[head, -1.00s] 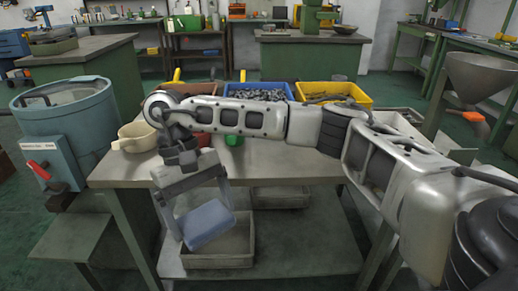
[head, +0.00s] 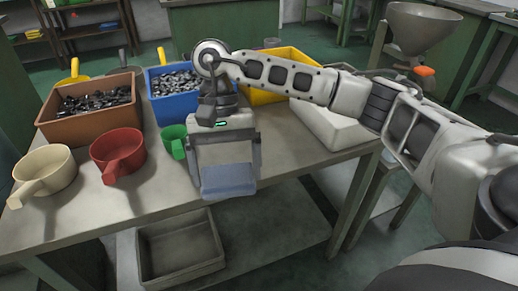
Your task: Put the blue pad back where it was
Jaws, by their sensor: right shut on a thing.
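The blue pad (head: 228,178) is a flat, pale blue block. My right gripper (head: 227,172) is shut on it, with one finger at each side. The gripper points down and holds the pad in front of the table's front edge, or just over it; I cannot tell the exact height. The grey metal table (head: 95,212) lies behind and around it. A grey tray (head: 181,250) stands on the lower shelf, below and to the left of the pad, and looks empty. My left gripper is not in view.
A cream scoop (head: 45,172), a red scoop (head: 118,153) and a green scoop (head: 174,139) stand on the tabletop left of my right gripper. Behind are a brown bin (head: 92,128), a blue bin (head: 177,108) and a yellow bin (head: 262,96). A white tray (head: 325,124) lies to the right.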

